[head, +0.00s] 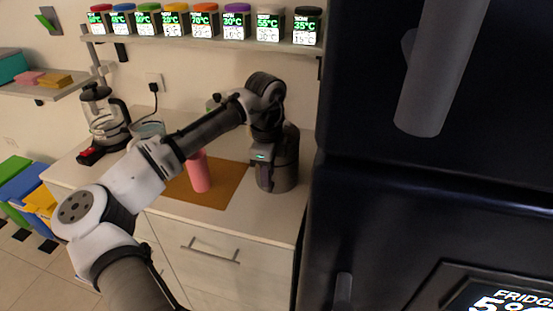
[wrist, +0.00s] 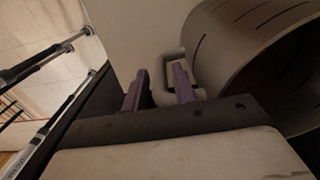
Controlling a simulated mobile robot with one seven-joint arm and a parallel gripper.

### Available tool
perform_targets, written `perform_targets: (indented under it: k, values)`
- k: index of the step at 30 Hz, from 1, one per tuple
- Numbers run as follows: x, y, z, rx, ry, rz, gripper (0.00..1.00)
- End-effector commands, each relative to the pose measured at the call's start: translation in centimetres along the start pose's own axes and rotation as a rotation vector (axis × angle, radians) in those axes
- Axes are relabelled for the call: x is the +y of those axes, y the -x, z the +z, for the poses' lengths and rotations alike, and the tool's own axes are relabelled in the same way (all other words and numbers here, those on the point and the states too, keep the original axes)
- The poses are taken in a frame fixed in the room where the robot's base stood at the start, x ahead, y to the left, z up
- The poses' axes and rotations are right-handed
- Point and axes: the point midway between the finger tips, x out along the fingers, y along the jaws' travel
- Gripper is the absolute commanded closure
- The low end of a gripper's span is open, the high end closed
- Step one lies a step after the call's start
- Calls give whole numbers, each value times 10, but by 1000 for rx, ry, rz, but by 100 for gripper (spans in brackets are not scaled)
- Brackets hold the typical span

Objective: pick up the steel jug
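The steel jug (head: 284,172) is a dark grey cylinder standing upright at the right end of the counter, beside the fridge. My arm reaches over the counter to it, and in the head view the gripper's fingers cannot be made out against the jug. In the wrist view, the jug's round body (wrist: 235,45) fills the upper right, with its pale looped handle (wrist: 163,92) facing my gripper (wrist: 158,88). The two purple-grey fingers are apart. The handle's outer bar shows between them, and the right finger appears to lie within the loop. I see gaps beside the bar.
A pink cup (head: 199,172) stands on a brown mat (head: 225,187) left of the jug. The dark fridge (head: 400,200) closes off the right side. A shelf (head: 220,43) with several spice jars hangs above.

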Motion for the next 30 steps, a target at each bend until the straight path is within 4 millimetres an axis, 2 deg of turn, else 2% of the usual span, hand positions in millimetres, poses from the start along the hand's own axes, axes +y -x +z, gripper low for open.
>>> perform_targets:
  k: [2,8,30]
  values:
    - [0,0,0,0,0,0,73]
    - [0,0,0,0,0,0,99]
    - [0,1,0,0,0,1,100]
